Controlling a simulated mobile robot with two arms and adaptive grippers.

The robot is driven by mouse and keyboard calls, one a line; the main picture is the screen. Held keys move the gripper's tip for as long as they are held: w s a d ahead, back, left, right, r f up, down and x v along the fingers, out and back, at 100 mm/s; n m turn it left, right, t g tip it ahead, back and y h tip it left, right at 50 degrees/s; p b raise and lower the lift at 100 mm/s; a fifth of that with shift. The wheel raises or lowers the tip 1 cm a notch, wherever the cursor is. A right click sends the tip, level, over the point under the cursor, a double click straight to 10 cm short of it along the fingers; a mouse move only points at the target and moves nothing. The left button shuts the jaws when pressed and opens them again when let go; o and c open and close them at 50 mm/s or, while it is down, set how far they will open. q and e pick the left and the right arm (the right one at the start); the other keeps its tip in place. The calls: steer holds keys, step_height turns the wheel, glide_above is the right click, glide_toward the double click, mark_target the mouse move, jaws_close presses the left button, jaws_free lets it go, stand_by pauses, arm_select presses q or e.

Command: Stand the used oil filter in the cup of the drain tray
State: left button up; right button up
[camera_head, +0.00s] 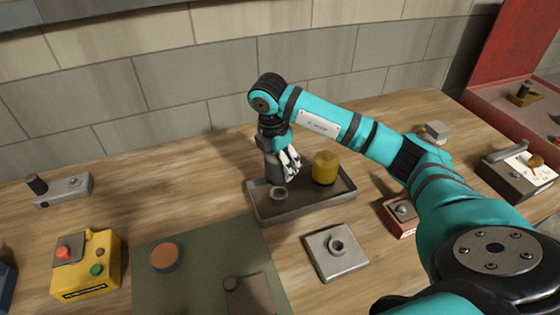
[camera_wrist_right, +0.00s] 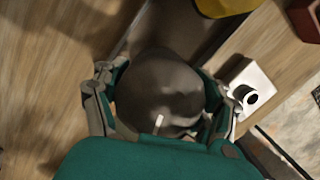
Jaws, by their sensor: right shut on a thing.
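My right gripper (camera_head: 286,160) is shut on a dark grey, rounded thing, which I take for the used oil filter (camera_head: 271,167). It fills the space between the fingers in the right wrist view (camera_wrist_right: 160,95). The grey drain tray (camera_head: 262,216) lies below, on the bench. A small dark ring, seemingly its cup (camera_head: 278,194), shows at the tray's front left. The filter appears above and just behind the ring; I cannot tell whether they touch. A yellow cylinder (camera_head: 325,168) stands in the tray to the right. My left gripper is not in view.
A green mat (camera_head: 205,270) with a round brown-topped thing (camera_head: 165,257) and a yellow button box (camera_head: 88,265) are to the left. A red-brown block (camera_head: 400,216) sits right of the tray.

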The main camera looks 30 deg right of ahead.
steer(key=shift+f+b, duration=1.25)
steer(key=shift+f, duration=0.55)
steer(key=shift+f+b, duration=0.9)
steer(key=shift+f, duration=0.4)
steer(key=o, duration=1.4)
steer(key=shift+c, duration=0.2)
